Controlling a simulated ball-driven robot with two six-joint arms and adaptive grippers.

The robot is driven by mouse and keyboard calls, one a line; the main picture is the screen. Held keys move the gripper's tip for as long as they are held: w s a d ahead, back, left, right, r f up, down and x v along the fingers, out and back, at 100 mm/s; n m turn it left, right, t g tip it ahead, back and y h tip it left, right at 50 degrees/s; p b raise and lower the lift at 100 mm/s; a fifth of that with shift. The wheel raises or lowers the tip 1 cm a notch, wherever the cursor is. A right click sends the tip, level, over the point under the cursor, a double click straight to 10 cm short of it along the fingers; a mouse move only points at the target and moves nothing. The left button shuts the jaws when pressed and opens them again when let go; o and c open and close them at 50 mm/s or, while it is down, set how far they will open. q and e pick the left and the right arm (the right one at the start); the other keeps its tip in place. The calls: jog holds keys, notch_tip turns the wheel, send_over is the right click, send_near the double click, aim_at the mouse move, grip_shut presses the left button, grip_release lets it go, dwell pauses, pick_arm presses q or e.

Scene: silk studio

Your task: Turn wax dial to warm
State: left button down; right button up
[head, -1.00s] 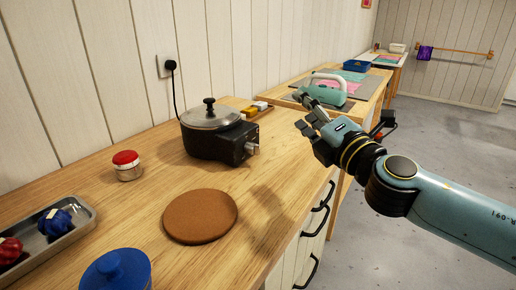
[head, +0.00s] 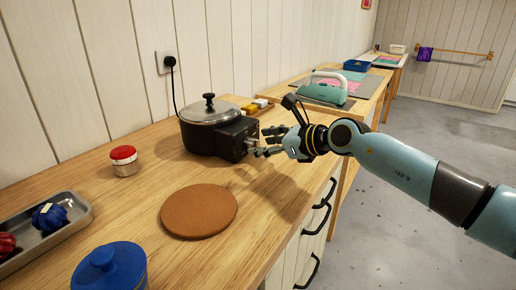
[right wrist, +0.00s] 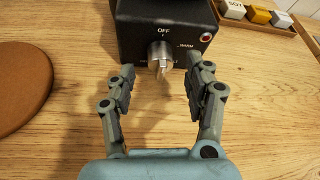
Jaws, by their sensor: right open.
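The wax melter (head: 215,130) is a black pot with a silver lid, standing on the wooden counter against the wall. Its silver dial (right wrist: 160,55) is on the front face in the right wrist view, with "OFF" marked above it and "WARM" to its right. The dial's ridge stands about upright, in line with "OFF". My right gripper (head: 262,143) is at the dial side of the melter. In the right wrist view its open fingers (right wrist: 160,80) point at the dial, one on each side, apart from it. My left gripper is not in view.
A cork mat (head: 199,211) lies in front of the melter. A red-lidded jar (head: 124,160), a blue lidded pot (head: 110,270) and a grey tray (head: 78,222) are to the left. Small blocks (right wrist: 257,15) sit behind the melter's right side. A black cord (head: 175,98) runs to the wall socket.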

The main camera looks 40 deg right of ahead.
jog(key=shift+x, duration=1.15)
grip_shut()
